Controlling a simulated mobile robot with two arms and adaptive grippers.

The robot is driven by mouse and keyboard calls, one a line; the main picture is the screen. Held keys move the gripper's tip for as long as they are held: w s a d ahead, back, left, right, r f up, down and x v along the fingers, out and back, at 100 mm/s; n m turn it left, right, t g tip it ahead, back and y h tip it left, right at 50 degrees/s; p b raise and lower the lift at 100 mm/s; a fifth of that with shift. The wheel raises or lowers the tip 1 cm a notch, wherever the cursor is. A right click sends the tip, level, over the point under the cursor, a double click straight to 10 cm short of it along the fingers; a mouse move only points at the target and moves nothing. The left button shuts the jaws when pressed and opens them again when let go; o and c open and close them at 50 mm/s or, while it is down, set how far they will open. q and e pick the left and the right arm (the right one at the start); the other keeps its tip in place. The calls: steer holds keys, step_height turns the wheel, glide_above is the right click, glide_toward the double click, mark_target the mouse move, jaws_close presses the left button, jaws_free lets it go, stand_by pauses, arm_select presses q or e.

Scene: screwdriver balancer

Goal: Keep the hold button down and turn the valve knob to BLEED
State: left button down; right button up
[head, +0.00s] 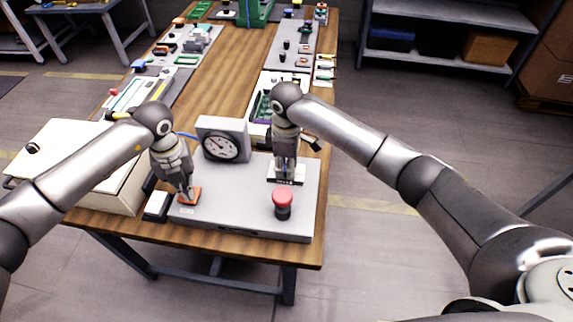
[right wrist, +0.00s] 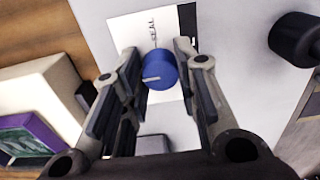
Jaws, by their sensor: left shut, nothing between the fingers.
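The blue valve knob (right wrist: 161,72) stands on a white and black label plate (right wrist: 140,30) with the word SEAL in the right wrist view. Its white pointer line points left in that view. My right gripper (right wrist: 159,62) points down over it, one finger on each side, with narrow gaps to the knob; it also shows in the head view (head: 285,178), where it hides the knob. My left gripper (head: 189,197) is shut and empty, fingertips down at the orange hold button pad (head: 194,194) on the grey panel. Its tips seem to touch the pad; how far it is pressed cannot be told.
The grey panel (head: 240,215) also carries a dial gauge (head: 221,146) and a red mushroom button (head: 283,200), near the right gripper. A white block (head: 156,205) and a cream box (head: 62,157) stand left. Several other fixtures line the wooden table (head: 225,85) farther back.

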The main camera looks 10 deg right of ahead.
mark_target(286, 168)
steer(key=o, duration=0.4)
arm_select(q)
steer(key=shift+s, duration=0.1)
arm_select(e)
step_height(286, 168, up, 12)
stand_by(0.4)
arm_select(q)
steer(key=shift+r+p, duration=2)
steer(key=shift+r, duration=1.55)
arm_select(e)
step_height(286, 168, up, 4)
steer(key=shift+f, duration=0.1)
arm_select(q)
steer(key=shift+f, duration=0.15)
